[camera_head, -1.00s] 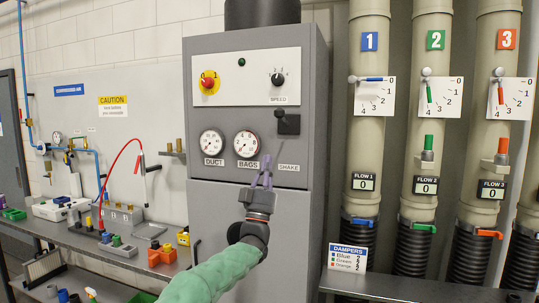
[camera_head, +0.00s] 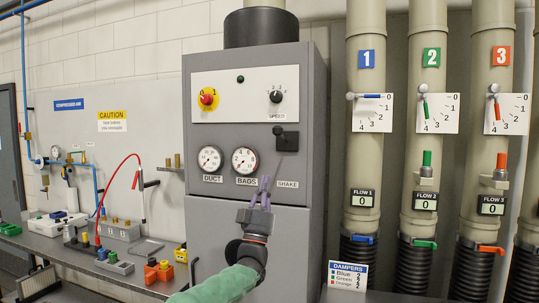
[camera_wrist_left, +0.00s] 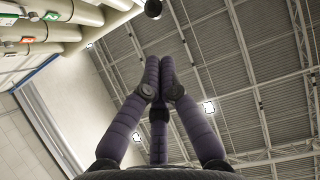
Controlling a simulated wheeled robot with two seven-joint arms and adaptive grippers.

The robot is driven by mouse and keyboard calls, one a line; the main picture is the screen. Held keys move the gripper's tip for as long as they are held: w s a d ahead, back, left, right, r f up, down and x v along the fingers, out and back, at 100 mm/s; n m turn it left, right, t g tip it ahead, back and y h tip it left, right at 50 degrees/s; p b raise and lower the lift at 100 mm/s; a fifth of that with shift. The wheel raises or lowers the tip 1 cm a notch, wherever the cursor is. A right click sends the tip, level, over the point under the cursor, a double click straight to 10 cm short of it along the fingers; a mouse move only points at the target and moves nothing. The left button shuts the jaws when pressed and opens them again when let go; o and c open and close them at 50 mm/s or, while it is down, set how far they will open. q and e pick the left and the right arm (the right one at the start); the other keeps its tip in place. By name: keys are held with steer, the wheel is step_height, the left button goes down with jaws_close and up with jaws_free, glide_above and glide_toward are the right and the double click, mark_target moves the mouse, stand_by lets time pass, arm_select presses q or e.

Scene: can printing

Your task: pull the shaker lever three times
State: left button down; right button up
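The shaker lever (camera_head: 279,131) is a small black handle on a dark square plate at the right of the grey cabinet's front, above the SHAKE label (camera_head: 288,184). Its knob points up and left of the plate. My left gripper (camera_head: 264,182) is below and left of the lever, apart from it, with purple fingers pointing up in front of the cabinet. In the left wrist view its fingertips (camera_wrist_left: 159,75) meet with nothing seen between them. A dark round knob (camera_wrist_left: 153,9) shows beyond the tips at the top edge. My right gripper is not in view.
The grey cabinet (camera_head: 220,155) carries DUCT and BAGS gauges, a red button (camera_head: 207,97) and a speed dial (camera_head: 277,97). Numbered pipes with damper levers stand at the right. A workbench (camera_head: 65,245) with several small parts runs along the left wall.

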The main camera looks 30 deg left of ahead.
arm_select(q)
step_height(320, 180, up, 18)
steer(key=s+g+h+p, duration=0.1)
steer(key=g+p, duration=0.6)
steer(key=p, duration=1.8)
steer(key=shift+s+d+r+g+h, duration=0.15)
steer(key=shift+d+r+g+h, duration=0.15)
steer(key=shift+h, duration=0.3)
steer(key=p+x, duration=0.5)
steer(key=x, duration=0.5)
step_height(320, 180, down, 4)
steer(key=shift+f+p, duration=0.1)
steer(key=shift+p, duration=0.35)
